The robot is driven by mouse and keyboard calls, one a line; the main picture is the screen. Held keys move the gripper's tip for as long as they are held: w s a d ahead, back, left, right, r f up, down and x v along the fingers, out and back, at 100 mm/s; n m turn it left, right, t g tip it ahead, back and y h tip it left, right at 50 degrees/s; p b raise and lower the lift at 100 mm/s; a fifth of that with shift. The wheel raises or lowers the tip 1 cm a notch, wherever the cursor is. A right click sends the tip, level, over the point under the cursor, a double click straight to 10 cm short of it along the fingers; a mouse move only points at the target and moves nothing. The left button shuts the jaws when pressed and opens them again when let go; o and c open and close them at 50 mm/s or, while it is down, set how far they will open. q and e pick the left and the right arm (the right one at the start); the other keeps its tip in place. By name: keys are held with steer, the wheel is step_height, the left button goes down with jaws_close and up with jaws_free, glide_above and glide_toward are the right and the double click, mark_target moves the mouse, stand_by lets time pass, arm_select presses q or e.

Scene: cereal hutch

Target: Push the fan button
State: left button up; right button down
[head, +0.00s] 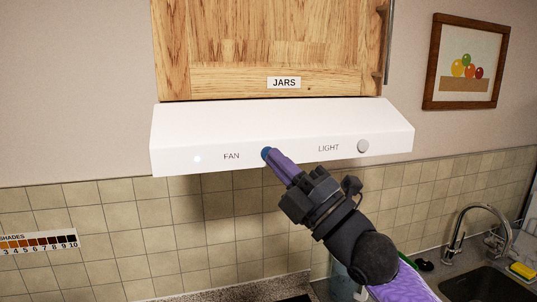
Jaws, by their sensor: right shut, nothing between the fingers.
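The white range hood (270,125) carries the printed word FAN (231,156) on its front strip. A small bright white spot (197,159) glows left of that word. My right gripper (267,154) is shut and empty, its blue fingertips at the hood front just right of the word FAN. They cover the spot there, so the fan button is hidden; I cannot tell whether they touch or press it. A round grey button (363,146) sits right of the word LIGHT, clear of the gripper. My left gripper is not in view.
A wooden cabinet (270,45) labelled JARS hangs directly above the hood. A framed picture (435,62) hangs on the right wall. A faucet (461,225) and sink (480,287) are at lower right. The space before the hood's left half is free.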

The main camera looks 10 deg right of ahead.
steer(key=shift+w, duration=0.1)
steer(key=shift+w, duration=0.45)
stand_by(0.5)
steer(key=shift+s, duration=0.6)
steer(key=s, duration=0.6)
steer(key=shift+d, duration=0.1)
